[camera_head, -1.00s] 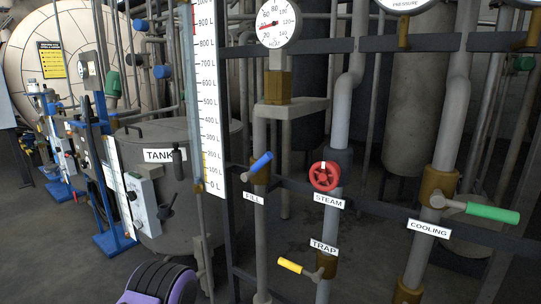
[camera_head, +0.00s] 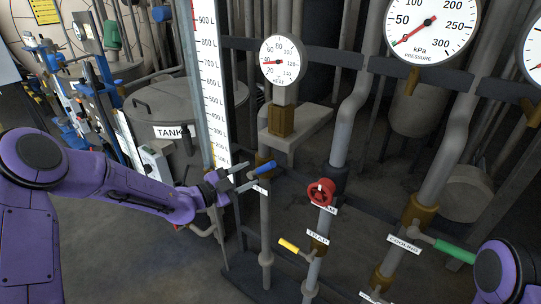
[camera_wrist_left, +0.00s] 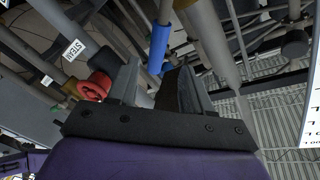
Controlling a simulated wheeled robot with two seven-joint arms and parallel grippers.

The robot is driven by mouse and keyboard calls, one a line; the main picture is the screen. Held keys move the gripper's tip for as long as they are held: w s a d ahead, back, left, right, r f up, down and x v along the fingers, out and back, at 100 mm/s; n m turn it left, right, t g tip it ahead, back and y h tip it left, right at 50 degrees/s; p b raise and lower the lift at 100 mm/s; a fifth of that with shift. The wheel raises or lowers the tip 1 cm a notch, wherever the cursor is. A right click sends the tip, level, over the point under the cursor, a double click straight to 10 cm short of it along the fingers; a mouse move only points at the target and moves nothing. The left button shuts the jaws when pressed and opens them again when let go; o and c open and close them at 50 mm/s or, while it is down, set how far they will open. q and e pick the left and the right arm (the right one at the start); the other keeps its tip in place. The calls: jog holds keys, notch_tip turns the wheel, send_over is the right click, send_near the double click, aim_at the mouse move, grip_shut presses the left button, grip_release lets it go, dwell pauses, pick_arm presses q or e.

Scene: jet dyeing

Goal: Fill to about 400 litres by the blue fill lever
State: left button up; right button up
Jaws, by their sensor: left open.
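The blue fill lever (camera_head: 265,169) sticks out from a brass valve on the thin pipe left of the red steam wheel. My left gripper (camera_head: 247,174) is open, its fingertips just short of the lever in the head view. In the left wrist view the blue lever (camera_wrist_left: 158,50) lies ahead, between the lines of the two open fingers (camera_wrist_left: 156,78); I cannot tell whether they touch it. The white litre scale (camera_head: 208,85) stands behind the gripper; I cannot read a level on it. My right gripper is out of view.
The red steam wheel (camera_head: 321,191), also in the left wrist view (camera_wrist_left: 95,86), is close on the right. The yellow trap lever (camera_head: 288,245) is below and the green cooling lever (camera_head: 455,251) farther right. The tank (camera_head: 155,105) stands behind.

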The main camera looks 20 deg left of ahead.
aim_at(263, 169)
pick_arm(q)
jog(key=p+x, duration=0.1)
jog(key=x, duration=0.3)
jog(key=p+x, duration=0.1)
jog(key=x, duration=0.4)
jog(key=shift+d+f, duration=0.1)
jog(key=shift+f, duration=0.1)
jog(key=shift+w, duration=0.1)
grip_shut()
